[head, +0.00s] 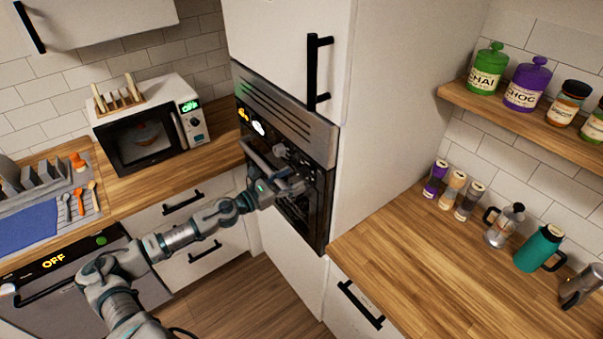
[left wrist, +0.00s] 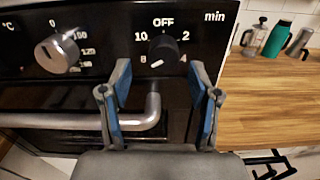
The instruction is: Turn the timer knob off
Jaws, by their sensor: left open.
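The built-in oven (head: 318,190) stands in the tall white cabinet. In the left wrist view its timer knob (left wrist: 163,48) is a dark round knob under the word OFF, with numbers around it and "min" at its upper right. My right gripper is not in view.
A silver temperature knob (left wrist: 57,54) sits left of the timer knob. The oven's metal handle bar (left wrist: 80,120) runs below, close behind the left finger. A wooden counter (head: 450,270) with jars, a press and a teal jug (head: 538,250) is at right. A microwave (head: 150,125) stands left.

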